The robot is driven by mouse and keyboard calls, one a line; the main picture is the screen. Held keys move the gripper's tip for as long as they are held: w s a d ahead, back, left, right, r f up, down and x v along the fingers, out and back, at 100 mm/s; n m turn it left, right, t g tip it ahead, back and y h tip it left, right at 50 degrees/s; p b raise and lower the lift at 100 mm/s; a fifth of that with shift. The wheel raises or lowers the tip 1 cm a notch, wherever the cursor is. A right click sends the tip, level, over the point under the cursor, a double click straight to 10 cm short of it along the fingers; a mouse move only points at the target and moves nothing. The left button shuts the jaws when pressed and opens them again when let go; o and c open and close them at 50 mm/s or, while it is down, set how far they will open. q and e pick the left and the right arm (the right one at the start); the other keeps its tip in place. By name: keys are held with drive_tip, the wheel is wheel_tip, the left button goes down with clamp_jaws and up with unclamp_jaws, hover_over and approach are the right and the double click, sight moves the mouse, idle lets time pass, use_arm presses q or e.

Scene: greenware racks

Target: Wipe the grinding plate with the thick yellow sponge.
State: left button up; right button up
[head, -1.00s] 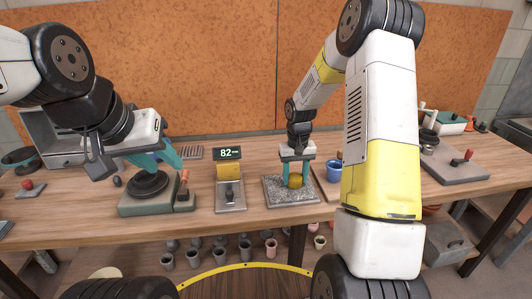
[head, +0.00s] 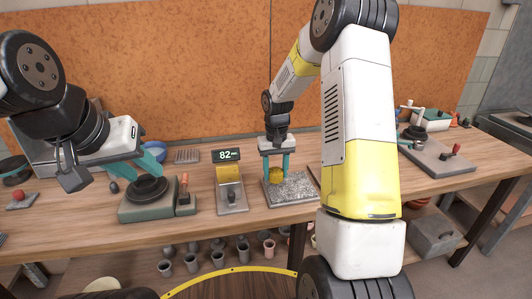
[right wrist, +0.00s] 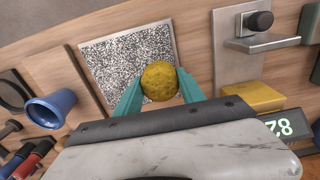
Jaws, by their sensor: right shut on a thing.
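The grinding plate (head: 297,190) is a speckled grey square slab on the bench, right of the display. My right gripper (head: 277,176) is shut on the yellow sponge (head: 275,177), a rounded yellow piece, over the plate's left part. In the right wrist view the sponge (right wrist: 159,82) sits between the teal fingers, near one edge of the speckled plate (right wrist: 120,58). It appears to be at the plate's surface, but I cannot tell exact contact. My left gripper (head: 150,160) hangs over the bench at left, its teal fingers apart and empty.
A gauge with a yellow block (head: 229,174) and an 82 display (head: 226,155) stands close left of the plate. A green-grey base with a black disc (head: 148,190) lies under my left gripper. A blue cup (right wrist: 52,108) stands beside the plate.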

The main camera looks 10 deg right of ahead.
drive_tip(key=shift+r, duration=2.5)
